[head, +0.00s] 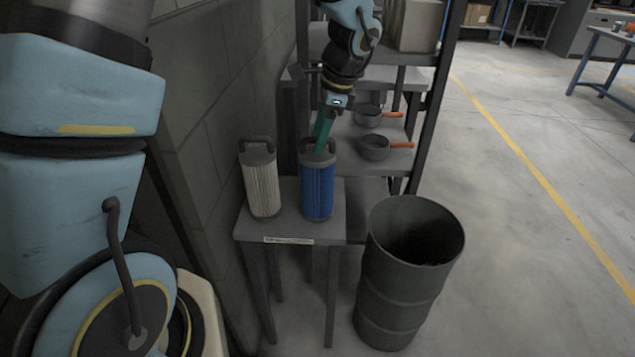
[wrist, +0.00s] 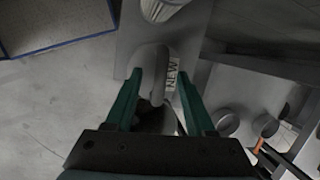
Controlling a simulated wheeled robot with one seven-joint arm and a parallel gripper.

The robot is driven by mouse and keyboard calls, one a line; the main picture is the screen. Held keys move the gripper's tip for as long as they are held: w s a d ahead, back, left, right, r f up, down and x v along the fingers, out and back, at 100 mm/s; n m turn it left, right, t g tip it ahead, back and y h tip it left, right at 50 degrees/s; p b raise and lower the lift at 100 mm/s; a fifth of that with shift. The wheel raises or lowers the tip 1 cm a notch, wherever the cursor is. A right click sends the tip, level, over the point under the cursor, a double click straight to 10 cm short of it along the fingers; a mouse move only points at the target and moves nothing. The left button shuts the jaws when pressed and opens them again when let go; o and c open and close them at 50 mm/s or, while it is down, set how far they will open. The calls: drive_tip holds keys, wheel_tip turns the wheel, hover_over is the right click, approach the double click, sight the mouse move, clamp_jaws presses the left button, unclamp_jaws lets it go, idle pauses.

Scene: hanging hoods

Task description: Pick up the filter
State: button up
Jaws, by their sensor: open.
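A blue pleated filter (head: 318,190) with a dark grey cap and loop handle stands upright on a small grey table (head: 246,226). A second filter (head: 262,183), off-white with a similar handle, stands to its left; part of a pale filter (wrist: 160,9) also shows at the top of the wrist view. My gripper (head: 323,143) points down at the top of the blue filter. In the wrist view, my green fingers (wrist: 160,75) are open, with a grey handle (wrist: 157,76) between them. Whether they touch it is unclear. The blue body is hidden there.
A dark open barrel (head: 405,275) stands right of the table. A block wall (head: 205,110) rises close on the left. Behind is a shelf rack with grey pans (head: 373,148) with orange handles. A "NEW" label (wrist: 171,77) lies beside the handle. Open floor extends right.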

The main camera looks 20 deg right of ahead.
clamp_jaws()
drive_tip(key=shift+r, duration=0.1)
idle(0.5)
